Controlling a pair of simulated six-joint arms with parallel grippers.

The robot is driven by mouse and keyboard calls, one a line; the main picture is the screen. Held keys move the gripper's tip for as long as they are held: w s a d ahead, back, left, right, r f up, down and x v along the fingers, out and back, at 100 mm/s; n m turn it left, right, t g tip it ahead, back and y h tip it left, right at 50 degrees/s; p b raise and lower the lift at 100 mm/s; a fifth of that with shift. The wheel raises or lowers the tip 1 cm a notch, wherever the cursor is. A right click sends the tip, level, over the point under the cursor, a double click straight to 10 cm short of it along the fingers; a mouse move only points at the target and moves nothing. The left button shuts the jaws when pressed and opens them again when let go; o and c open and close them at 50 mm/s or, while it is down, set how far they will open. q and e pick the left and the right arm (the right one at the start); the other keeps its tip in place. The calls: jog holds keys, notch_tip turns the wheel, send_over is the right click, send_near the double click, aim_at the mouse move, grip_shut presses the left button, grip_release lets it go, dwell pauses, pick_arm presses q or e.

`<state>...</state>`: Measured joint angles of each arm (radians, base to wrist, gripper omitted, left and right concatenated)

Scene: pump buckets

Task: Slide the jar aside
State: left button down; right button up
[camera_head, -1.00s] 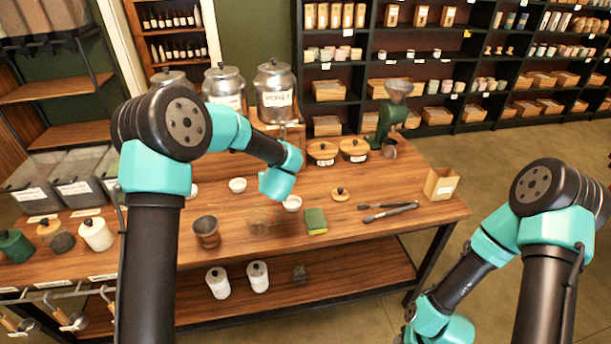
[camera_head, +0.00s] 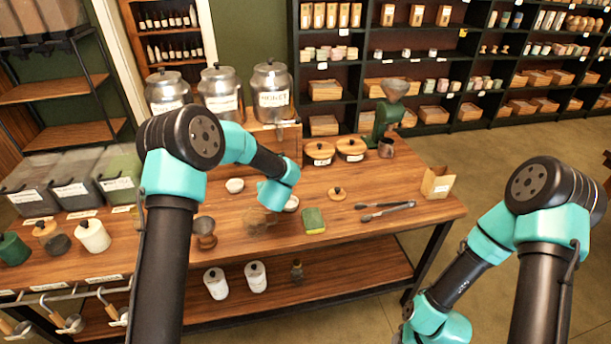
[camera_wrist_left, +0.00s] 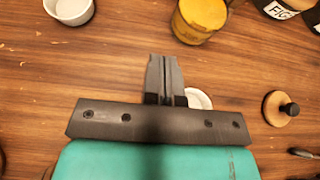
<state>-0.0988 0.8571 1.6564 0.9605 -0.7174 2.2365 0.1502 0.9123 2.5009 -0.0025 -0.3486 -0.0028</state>
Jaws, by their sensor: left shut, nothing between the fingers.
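A yellow jar (camera_wrist_left: 200,15) stands on the wooden table near the top of the left wrist view. It is cut off by the frame edge and hidden behind my left arm in the head view. My left gripper (camera_wrist_left: 165,65) is shut and empty, above the table, with its fingertips pointing towards the jar and apart from it in the picture. In the head view my left forearm hides its fingers. A see-through glass container (camera_head: 258,221) stands on the table in front of my left wrist. My right gripper's fingers are not visible.
White bowls (camera_wrist_left: 70,10) (camera_wrist_left: 198,98) stand near the left gripper. A knobbed wooden lid (camera_wrist_left: 280,108) lies to the right. Lidded canisters (camera_head: 319,152) stand at the back.

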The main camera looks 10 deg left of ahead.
aim_at(300, 182)
pick_arm(q)
jog(key=shift+w+a+f, duration=0.1)
jog(key=shift+w+f, duration=0.15)
jog(key=shift+f, duration=0.4)
jog(key=shift+w+a+f, duration=0.1)
jog(key=shift+w+f, duration=0.15)
jog(key=shift+f, duration=0.4)
jog(key=shift+x, duration=2.8)
jog(key=shift+w+a, duration=0.2)
jog(key=shift+w, duration=0.45)
jog(key=shift+w+a, duration=0.25)
jog(key=shift+w, duration=0.45)
jog(key=shift+w+a, duration=0.2)
jog(key=shift+w, duration=0.45)
jog(key=shift+w+d, duration=0.7)
jog(key=shift+d, duration=1.3)
jog(key=shift+w+d, duration=0.75)
jog(key=shift+d, duration=1.25)
jog(key=shift+w+d, duration=0.7)
jog(key=shift+d, duration=1.3)
jog(key=shift+a, duration=0.1)
jog(key=shift+a, duration=0.1)
